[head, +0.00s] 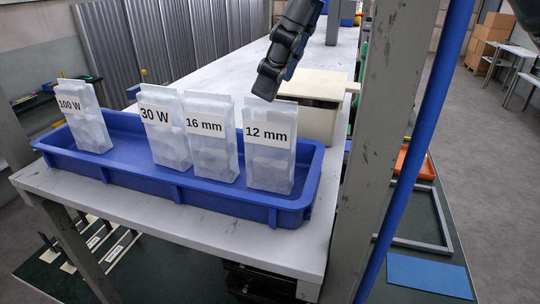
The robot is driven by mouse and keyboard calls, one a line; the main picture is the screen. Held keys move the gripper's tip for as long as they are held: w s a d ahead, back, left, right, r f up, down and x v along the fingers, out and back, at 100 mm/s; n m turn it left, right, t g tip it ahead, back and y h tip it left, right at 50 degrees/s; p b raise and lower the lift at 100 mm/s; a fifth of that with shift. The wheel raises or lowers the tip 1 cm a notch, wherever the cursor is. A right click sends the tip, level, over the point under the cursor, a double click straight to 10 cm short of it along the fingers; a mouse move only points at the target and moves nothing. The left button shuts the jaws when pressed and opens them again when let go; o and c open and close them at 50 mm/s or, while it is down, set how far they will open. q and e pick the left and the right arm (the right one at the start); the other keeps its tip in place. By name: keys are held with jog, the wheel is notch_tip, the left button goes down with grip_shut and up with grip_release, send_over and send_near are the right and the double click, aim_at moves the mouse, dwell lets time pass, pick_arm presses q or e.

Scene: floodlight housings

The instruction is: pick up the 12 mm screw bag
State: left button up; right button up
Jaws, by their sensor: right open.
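The 12 mm screw bag (269,165) is a translucent pale bag with a white label. It stands upright at the right end of the blue tray (225,202). My right gripper (268,92) comes down from the top, with its fingertips just above the top edge of the bag. It holds nothing that I can see. Whether the fingertips touch the bag cannot be told. My left gripper is not in view.
The 16 mm bag (211,158) stands close on the left of the 12 mm bag, then the 30 W bag (165,145) and the 100 W bag (85,130). A beige box (318,88) sits behind. A grey post (378,140) rises at the right.

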aim_at(277, 107)
jog(key=shift+a+f, duration=0.15)
jog(key=shift+f, duration=0.35)
jog(key=f, duration=0.1)
jog(key=f+p, duration=0.1)
jog(key=f, duration=0.2)
jog(key=shift+s+a+f+p, duration=0.15)
jog(key=shift+a+f+p, duration=0.15)
jog(key=shift+p, duration=0.1)
jog(key=shift+a+f, duration=0.15)
jog(key=shift+f, duration=0.15)
jog(key=shift+r, duration=0.1)
grip_shut()
